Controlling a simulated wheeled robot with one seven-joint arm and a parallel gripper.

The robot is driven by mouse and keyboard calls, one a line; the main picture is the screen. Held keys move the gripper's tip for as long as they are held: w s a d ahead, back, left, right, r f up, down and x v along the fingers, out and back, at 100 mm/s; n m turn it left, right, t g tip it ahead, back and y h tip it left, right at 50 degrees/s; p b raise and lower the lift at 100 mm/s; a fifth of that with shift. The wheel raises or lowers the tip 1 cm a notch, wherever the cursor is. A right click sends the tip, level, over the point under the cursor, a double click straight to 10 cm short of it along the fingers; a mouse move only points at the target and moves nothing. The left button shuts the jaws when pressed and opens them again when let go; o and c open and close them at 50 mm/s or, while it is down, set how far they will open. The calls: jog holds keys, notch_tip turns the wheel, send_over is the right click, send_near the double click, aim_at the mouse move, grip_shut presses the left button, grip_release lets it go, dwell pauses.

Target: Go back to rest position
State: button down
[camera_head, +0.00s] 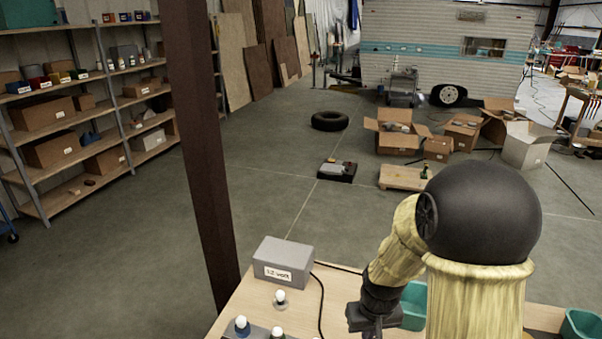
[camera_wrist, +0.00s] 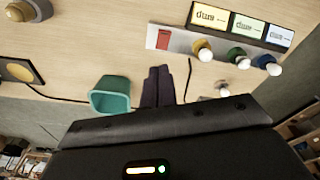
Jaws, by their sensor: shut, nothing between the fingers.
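My gripper (camera_head: 373,328) is low over the wooden workbench (camera_head: 250,290) in the head view, below my dark wrist; its tips are cut off by the frame's lower edge. In the wrist view the two dark fingers of my gripper (camera_wrist: 158,84) lie side by side, closed, with nothing between them. They are above the bench top, apart from the teal bin (camera_wrist: 110,98) beside them. My large cream and black arm covers the right middle of the bench in the head view.
A grey box (camera_head: 285,261) labelled 12 volt, with a black cable, stands at the bench's back left. White bulbs (camera_head: 280,297) stand in front of it. A labelled panel (camera_wrist: 235,28) and bulbs show in the wrist view. A brown post (camera_head: 203,150) rises left of the bench.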

jog(key=s+r+m+t, duration=0.1)
jog(key=s+r, duration=0.5)
jog(key=s, duration=0.2)
